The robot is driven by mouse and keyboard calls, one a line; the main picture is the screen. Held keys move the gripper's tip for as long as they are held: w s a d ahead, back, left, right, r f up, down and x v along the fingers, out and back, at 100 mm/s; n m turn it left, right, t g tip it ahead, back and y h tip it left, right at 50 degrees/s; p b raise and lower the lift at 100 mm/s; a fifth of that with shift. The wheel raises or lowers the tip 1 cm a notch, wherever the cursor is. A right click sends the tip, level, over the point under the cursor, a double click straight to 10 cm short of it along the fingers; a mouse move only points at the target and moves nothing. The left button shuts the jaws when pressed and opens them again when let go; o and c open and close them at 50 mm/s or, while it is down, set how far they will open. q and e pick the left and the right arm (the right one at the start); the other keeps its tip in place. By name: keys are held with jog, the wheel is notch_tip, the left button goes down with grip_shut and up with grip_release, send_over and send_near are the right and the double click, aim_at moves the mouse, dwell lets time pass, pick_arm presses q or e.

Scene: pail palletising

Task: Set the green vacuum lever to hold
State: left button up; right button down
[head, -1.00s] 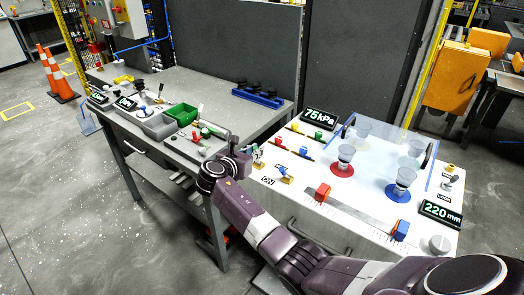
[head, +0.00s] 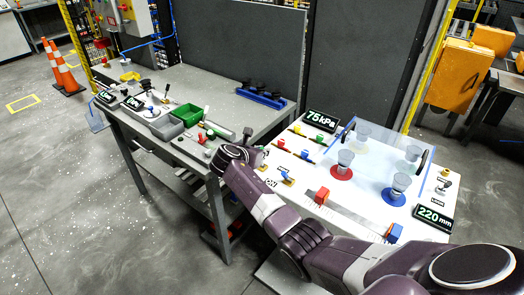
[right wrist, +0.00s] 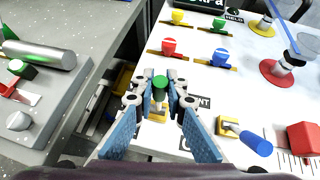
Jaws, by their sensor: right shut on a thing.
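The green-knobbed lever (right wrist: 160,83) stands on the white panel next to a label that reads VENT, in the right wrist view. My right gripper (right wrist: 160,98) is shut on this lever, with one blue-padded finger on each side of the knob. In the head view my right gripper (head: 260,160) is at the left edge of the white panel (head: 330,188), and the lever is mostly hidden there. My left gripper is not in view.
A blue-knobbed lever (right wrist: 250,142) lies close by on the right. Small yellow (right wrist: 177,17), red (right wrist: 169,47) and blue (right wrist: 219,57) knobs stand beyond. The grey bench (head: 180,85) is on the left. A red slider block (head: 322,195) sits farther right.

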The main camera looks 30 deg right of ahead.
jog(key=c, duration=1.9)
grip_release()
jog(key=shift+c, duration=0.2)
jog(key=v, duration=1.2)
jog(key=shift+f, duration=0.1)
